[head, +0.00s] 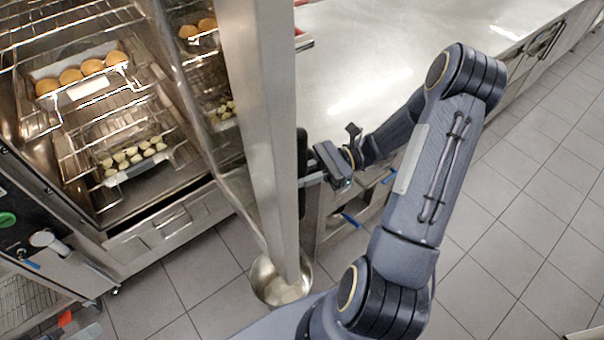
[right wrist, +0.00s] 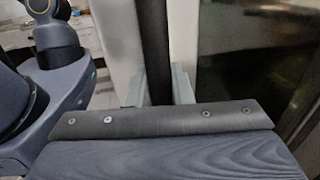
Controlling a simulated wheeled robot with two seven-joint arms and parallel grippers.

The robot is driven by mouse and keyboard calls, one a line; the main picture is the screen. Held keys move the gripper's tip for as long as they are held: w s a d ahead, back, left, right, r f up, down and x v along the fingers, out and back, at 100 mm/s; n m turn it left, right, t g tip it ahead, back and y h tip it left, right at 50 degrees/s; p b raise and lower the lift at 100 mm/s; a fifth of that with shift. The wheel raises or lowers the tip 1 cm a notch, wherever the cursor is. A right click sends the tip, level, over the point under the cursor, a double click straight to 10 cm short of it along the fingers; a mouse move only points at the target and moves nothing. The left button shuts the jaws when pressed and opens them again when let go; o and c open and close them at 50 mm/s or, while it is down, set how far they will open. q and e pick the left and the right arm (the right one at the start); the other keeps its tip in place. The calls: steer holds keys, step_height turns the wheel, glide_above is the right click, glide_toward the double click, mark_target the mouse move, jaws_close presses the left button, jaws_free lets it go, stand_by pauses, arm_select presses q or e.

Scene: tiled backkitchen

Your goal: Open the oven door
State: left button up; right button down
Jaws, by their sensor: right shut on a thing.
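The oven (head: 100,130) stands at the left of the head view, its lit inside and racks exposed. Its door (head: 256,120), a steel frame with a glass pane, stands swung open toward me. The dark vertical door handle (head: 302,165) is partly hidden behind the door's edge. My right gripper (head: 313,178) is at the handle on the outer side of the door. In the right wrist view its two fingers (right wrist: 158,90) are shut around the dark handle bar (right wrist: 157,45). The left gripper is not in view.
Trays of round buns (head: 82,75) and small pale pieces (head: 135,155) sit on the racks. A metal bowl (head: 280,284) is on the tiled floor below the door. A steel counter (head: 360,60) stands behind my right arm. Tiled floor lies clear at right.

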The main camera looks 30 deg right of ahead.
steer(key=shift+s, duration=0.1)
steer(key=c, duration=1.3)
jaws_free()
steer(key=shift+c, duration=0.2)
steer(key=s+d+b, duration=0.1)
steer(key=d, duration=0.6)
steer(key=shift+d+b, duration=0.35)
steer(key=shift+d, duration=0.05)
